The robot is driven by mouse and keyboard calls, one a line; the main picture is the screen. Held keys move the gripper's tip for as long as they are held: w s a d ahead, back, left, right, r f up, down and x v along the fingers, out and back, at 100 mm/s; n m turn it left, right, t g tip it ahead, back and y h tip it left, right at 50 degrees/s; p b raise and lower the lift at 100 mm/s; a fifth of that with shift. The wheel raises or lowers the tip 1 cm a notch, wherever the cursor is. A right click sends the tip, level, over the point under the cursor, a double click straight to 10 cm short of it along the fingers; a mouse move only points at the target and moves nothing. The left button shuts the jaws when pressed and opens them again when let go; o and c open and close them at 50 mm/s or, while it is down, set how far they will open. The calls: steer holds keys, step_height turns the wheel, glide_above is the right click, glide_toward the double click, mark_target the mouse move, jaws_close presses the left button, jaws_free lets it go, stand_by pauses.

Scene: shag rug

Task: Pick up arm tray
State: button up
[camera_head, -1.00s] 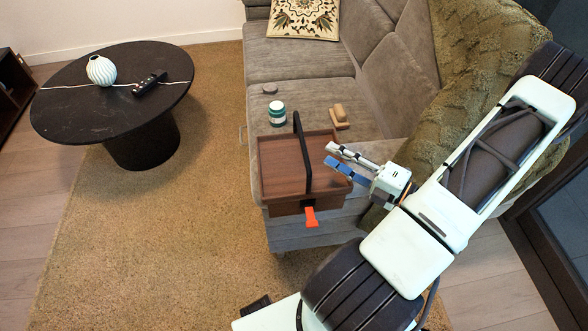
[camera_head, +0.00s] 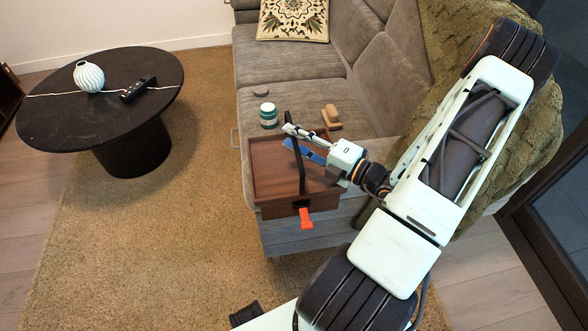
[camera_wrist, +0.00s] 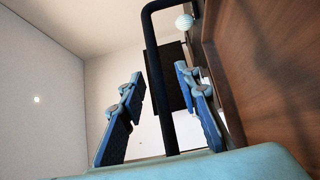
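The arm tray is a brown wooden tray (camera_head: 270,178) with a black arched handle (camera_head: 299,165). It sits on the near end of the grey sofa, with an orange tab on its front side. My gripper (camera_head: 286,137) is over the tray, at the handle. In the wrist view my gripper (camera_wrist: 160,105) is open, with blue pads on both sides of the black handle (camera_wrist: 155,70). The handle looks apart from the left finger and closer to the right one. The tray's wooden surface (camera_wrist: 265,70) fills the right of that view.
A green-and-white jar (camera_head: 268,116), a small round grey item (camera_head: 261,91) and a wooden object (camera_head: 331,116) lie on the sofa seat (camera_head: 290,65) behind the tray. A black round table (camera_head: 100,110) with a white vase (camera_head: 89,76) stands at the left. Rug between is clear.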

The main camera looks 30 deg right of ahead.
jaws_close()
stand_by(0.4)
steer(key=shift+r, duration=0.15)
